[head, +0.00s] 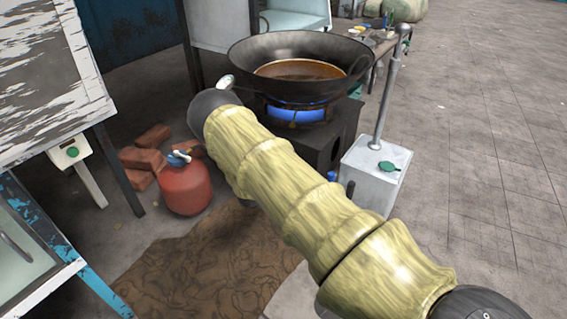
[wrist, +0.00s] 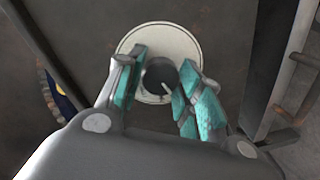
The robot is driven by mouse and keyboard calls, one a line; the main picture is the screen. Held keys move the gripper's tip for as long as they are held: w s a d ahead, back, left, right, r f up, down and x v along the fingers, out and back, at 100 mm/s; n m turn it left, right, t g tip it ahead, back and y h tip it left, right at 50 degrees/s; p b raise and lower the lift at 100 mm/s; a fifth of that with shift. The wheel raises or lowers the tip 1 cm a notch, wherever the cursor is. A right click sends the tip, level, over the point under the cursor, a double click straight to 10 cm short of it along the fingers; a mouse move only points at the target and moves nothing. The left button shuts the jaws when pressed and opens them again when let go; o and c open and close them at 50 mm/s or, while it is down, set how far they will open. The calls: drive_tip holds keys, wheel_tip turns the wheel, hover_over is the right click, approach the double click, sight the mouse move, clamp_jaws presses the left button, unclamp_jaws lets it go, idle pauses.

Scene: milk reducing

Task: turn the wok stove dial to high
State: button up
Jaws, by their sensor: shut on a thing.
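The wok stove dial (wrist: 159,75) is a dark round knob with a pale pointer mark, set on a round off-white plate (wrist: 187,45) on the stove's dark face. My gripper (wrist: 155,88) has its teal-padded fingers on either side of the dial, shut on it. The wok stove (head: 345,128) is a dark block with a blue flame burning on top. A large dark wok (head: 290,92) sits over the flame with brown liquid in it.
A red gas bottle (head: 186,188) and several bricks (head: 140,158) are on the ground left of the stove. A pale box with a post (head: 375,172) stands at its right. A brown mat (head: 205,262) lies in front. Paved floor at the right is clear.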

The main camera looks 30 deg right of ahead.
drive_tip(key=shift+n, duration=0.6)
drive_tip(key=o, duration=1.1)
drive_tip(key=shift+c, duration=0.2)
drive_tip(key=shift+a, duration=0.1)
drive_tip(key=v, duration=1.1)
drive_tip(key=shift+a, duration=0.45)
drive_tip(key=shift+s, duration=0.1)
